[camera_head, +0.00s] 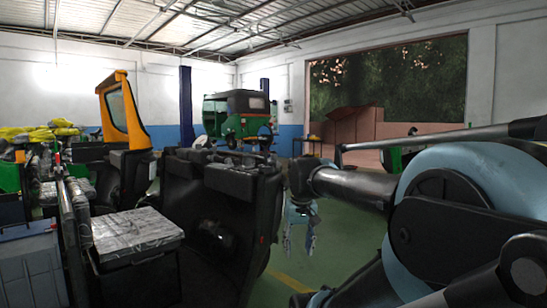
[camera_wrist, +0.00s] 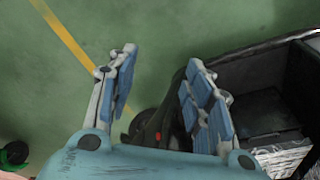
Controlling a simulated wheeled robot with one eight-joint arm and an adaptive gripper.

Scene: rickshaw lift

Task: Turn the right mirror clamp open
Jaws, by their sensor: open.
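My gripper (camera_head: 300,228) hangs from my arm in the middle right of the head view, beside the black vehicle body (camera_head: 215,200). In the wrist view its two blue-padded fingers (camera_wrist: 162,58) are wide apart, with nothing held between them. A dark rounded part (camera_wrist: 145,124) lies below and between the fingers, near the black body edge; I cannot tell what it is. I cannot pick out the right mirror clamp in either view. A green rickshaw (camera_head: 236,118) with a dark top stands far off near the back wall.
A yellow windscreen frame (camera_head: 117,112), a wrapped grey box (camera_head: 134,233) and a grey toolbox (camera_head: 30,270) are on the left. Blue lift posts (camera_head: 186,105) stand behind. Green floor with a yellow line (camera_wrist: 62,34) is clear left of the fingers in the wrist view.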

